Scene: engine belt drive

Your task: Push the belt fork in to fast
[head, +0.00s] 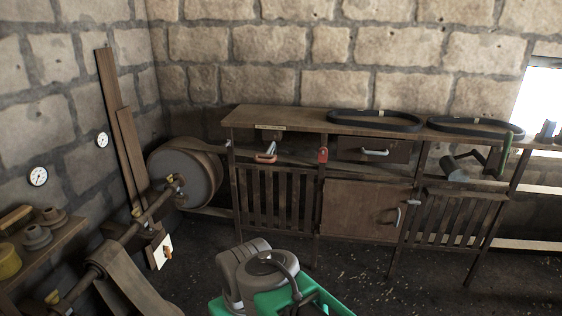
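I cannot tell for certain which part is the belt fork. A white plate with a small orange knob (168,253) stands by the shaft (150,212) at the left, below the large drum pulley (184,176). An orange-red handle (266,156) sits on the front of the wooden bench, under a small label plate (270,127). A wide flat belt (135,277) hangs on the near part of the shaft. My gripper is not in view.
The wooden bench (305,118) stands along the back wall with two black belts (375,121) on top. A rounded grey and green body (262,276) fills the bottom middle. A side shelf (45,240) holds pulleys at left. Dark floor (400,280) is open at lower right.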

